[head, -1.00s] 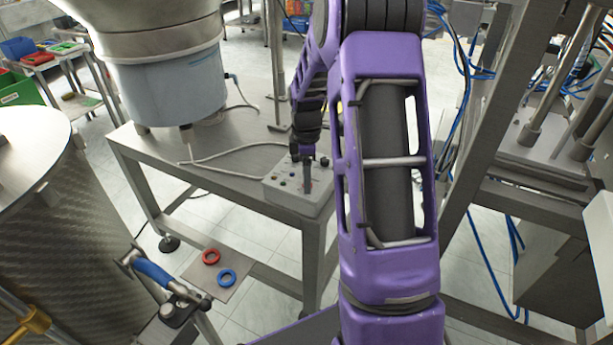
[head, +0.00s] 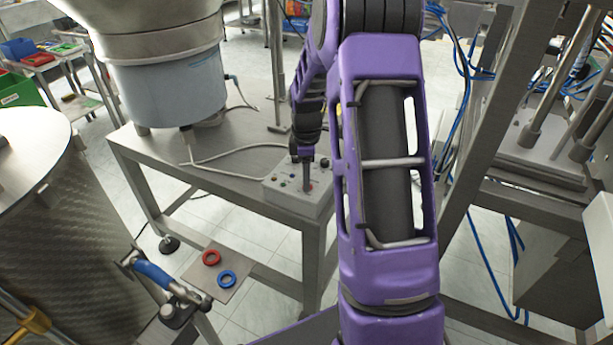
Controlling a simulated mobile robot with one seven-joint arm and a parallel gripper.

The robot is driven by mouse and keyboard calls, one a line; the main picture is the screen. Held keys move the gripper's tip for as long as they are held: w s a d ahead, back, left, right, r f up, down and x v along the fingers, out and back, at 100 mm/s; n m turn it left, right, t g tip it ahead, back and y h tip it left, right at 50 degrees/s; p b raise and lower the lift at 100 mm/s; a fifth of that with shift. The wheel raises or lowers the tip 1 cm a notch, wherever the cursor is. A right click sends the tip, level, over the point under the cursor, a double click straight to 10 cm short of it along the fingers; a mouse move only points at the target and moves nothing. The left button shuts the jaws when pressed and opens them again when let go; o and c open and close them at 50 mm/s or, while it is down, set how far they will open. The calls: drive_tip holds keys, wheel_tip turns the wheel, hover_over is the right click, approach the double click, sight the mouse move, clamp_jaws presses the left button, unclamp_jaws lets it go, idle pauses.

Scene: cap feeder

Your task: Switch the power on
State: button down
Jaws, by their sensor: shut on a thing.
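A light grey control box (head: 285,197) with several small buttons and knobs on its top sits at the right front corner of a steel table. My gripper (head: 307,188) points down onto the right part of the box's top. Its jaws are shut on a small control there, which the fingers mostly hide. A bit of red shows beside the fingertips. I cannot tell which way the control is set, and no label is readable at this size.
The steel table (head: 240,150) also bears a large bowl feeder (head: 165,80), with a pale cable running to the box. Red (head: 211,258) and blue (head: 227,279) rings lie on a low plate. A metal drum (head: 70,230) stands at left, a machine frame (head: 480,150) at right.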

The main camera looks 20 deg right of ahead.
drive_tip(key=m+p, duration=0.1)
drive_tip(key=m, duration=0.4)
drive_tip(key=shift+r+m, duration=0.1)
drive_tip(key=shift+m, duration=0.2)
drive_tip(key=m+p, duration=0.1)
drive_tip(key=m, duration=0.4)
drive_tip(key=shift+w, duration=0.1)
drive_tip(key=shift+m, duration=0.4)
drive_tip(key=c, duration=0.5)
unclamp_jaws()
wheel_tip(320, 180, up, 17)
drive_tip(key=shift+r+p, duration=0.15)
drive_tip(key=shift+p, duration=1)
drive_tip(key=shift+d, duration=0.1)
